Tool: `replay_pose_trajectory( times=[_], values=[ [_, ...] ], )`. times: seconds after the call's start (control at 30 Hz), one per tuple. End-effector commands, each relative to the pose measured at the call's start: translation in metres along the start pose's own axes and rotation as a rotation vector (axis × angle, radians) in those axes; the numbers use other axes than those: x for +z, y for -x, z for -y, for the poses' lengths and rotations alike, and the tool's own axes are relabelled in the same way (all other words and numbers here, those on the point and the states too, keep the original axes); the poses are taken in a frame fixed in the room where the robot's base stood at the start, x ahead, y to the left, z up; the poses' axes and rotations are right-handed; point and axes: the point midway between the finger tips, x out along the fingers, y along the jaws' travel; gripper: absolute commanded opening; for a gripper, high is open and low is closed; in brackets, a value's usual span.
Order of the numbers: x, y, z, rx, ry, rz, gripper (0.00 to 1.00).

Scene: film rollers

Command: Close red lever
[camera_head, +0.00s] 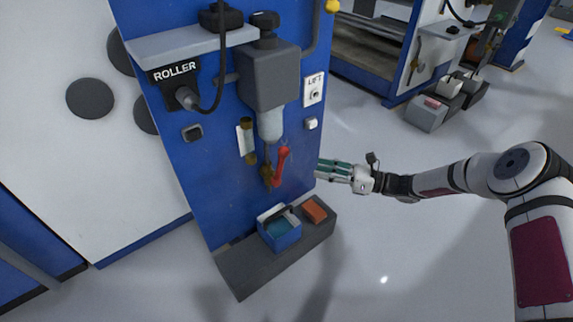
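The red lever (281,166) is on a brass valve (267,173) on the front of the blue machine panel (203,158). It points up and slightly right. The valve sits below a grey box (269,76) with a pale cylinder (270,124) under it. My gripper (320,168) is to the right of the lever, apart from it in the picture, with its fingers pointing left toward the panel. The fingers look small, and I cannot tell whether they are open or shut. Nothing is visibly held.
A dark ledge (240,272) at the panel's foot carries a blue container (279,233) and an orange-topped box (314,211). A grey shelf (190,43) juts out above, with a hanging black cable. Another blue machine stands at the back right. The floor (420,260) is clear.

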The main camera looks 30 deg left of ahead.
Motion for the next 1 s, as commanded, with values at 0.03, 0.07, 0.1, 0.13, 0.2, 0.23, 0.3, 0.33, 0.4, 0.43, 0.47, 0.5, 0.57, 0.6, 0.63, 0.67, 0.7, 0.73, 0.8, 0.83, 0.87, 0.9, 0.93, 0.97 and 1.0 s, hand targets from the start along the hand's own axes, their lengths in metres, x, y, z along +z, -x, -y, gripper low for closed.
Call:
replay_pose_trajectory(
  times=[0.03, 0.07, 0.1, 0.13, 0.2, 0.23, 0.3, 0.33, 0.4, 0.43, 0.47, 0.5, 0.57, 0.6, 0.63, 0.67, 0.7, 0.73, 0.8, 0.83, 0.87, 0.9, 0.93, 0.97, 1.0],
  values=[
    [0.0, -0.006, -0.001, 0.002, 0.001, 0.0, 0.37],
    [0.0, -0.01, -0.001, 0.003, 0.001, 0.0, 0.37],
    [0.0, -0.016, -0.001, 0.004, 0.001, -0.001, 0.37],
    [-0.001, -0.021, -0.001, 0.005, 0.001, -0.002, 0.37],
    [-0.001, -0.034, -0.001, 0.004, 0.002, -0.002, 0.37],
    [-0.001, -0.04, -0.001, 0.005, 0.002, -0.002, 0.37],
    [-0.002, -0.054, -0.002, 0.005, 0.002, -0.003, 0.37],
    [-0.002, -0.06, -0.001, 0.005, 0.002, -0.003, 0.37],
    [-0.002, -0.074, -0.002, 0.005, 0.003, -0.003, 0.37],
    [-0.002, -0.08, -0.002, 0.006, 0.003, -0.003, 0.37],
    [-0.002, -0.086, -0.002, 0.005, 0.003, -0.003, 0.37],
    [-0.002, -0.093, -0.002, 0.005, 0.003, -0.003, 0.37],
    [-0.001, -0.103, -0.002, 0.005, 0.003, -0.003, 0.37],
    [-0.001, -0.108, -0.002, 0.004, 0.003, -0.002, 0.37],
    [-0.001, -0.113, -0.002, 0.004, 0.004, -0.003, 0.37],
    [-0.001, -0.116, -0.002, 0.004, 0.004, -0.003, 0.37],
    [-0.001, -0.12, -0.001, 0.003, 0.004, -0.004, 0.37],
    [-0.001, -0.123, -0.001, 0.003, 0.004, -0.004, 0.37],
    [-0.001, -0.128, -0.001, 0.002, 0.004, -0.003, 0.37],
    [-0.001, -0.13, -0.001, 0.002, 0.003, -0.003, 0.37],
    [0.0, -0.131, -0.002, 0.002, 0.003, -0.003, 0.37],
    [0.0, -0.132, -0.002, 0.002, 0.003, -0.003, 0.37],
    [0.0, -0.133, -0.002, 0.002, 0.003, -0.003, 0.37],
    [0.0, -0.133, -0.002, 0.002, 0.003, -0.003, 0.37],
    [0.0, -0.133, -0.002, 0.002, 0.003, -0.003, 0.37]
  ],
)
